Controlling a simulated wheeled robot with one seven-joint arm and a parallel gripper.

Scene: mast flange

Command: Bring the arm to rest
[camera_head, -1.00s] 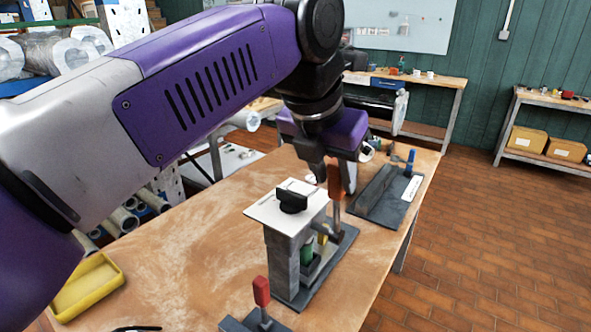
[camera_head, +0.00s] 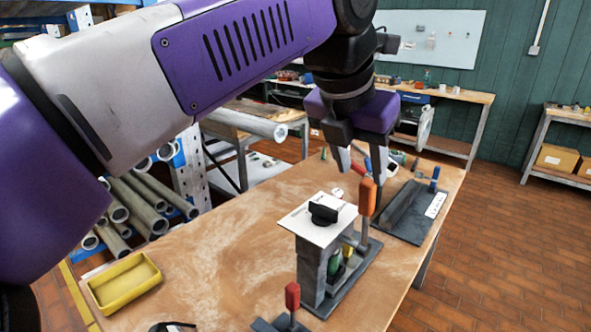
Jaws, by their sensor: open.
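My gripper (camera_head: 361,168) is open and empty. Its two fingers point down above the wooden workbench (camera_head: 215,235), behind the grey fixture. My purple and white arm spans the top left of the view. The grey fixture (camera_head: 311,262) stands upright on the bench with a white plate (camera_head: 300,222) and a black knob (camera_head: 323,214) on top. An orange-handled clamp (camera_head: 367,197) stands at its right, close below the right finger in the picture. I cannot tell the exact gap between them.
A red-handled clamp (camera_head: 292,297) is at the bench's front. A yellow tray (camera_head: 124,283) lies at the left. A dark plate with a blue-handled clamp (camera_head: 434,180) is at the back right. Metal pipes (camera_head: 145,205) are racked beyond the left side. The bench between tray and fixture is clear.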

